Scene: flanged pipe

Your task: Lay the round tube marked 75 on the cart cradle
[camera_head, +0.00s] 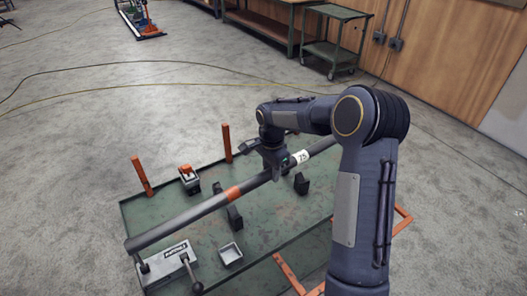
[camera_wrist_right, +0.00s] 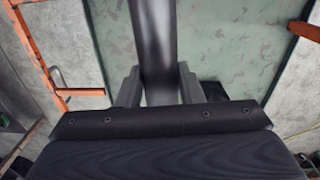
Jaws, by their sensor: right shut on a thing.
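The round tube (camera_head: 195,212) is long and dark grey, with an orange band and a white label marked 75. It slants across the green cart from lower left to upper right. My right gripper (camera_head: 274,172) is shut on it between the band and the label; the wrist view (camera_wrist_right: 158,85) shows the tube (camera_wrist_right: 154,40) between the two fingers. Dark cradle blocks (camera_head: 301,184) stand on the cart top (camera_head: 270,215). My left gripper is not in view.
Two orange posts (camera_head: 143,176) stand at the cart's far left side. A clamp plate with a lever (camera_head: 167,263) sits by the tube's near end, and a small tray (camera_head: 230,254) beside it. A green trolley (camera_head: 335,45) stands far back; the floor between is mostly clear, with cables.

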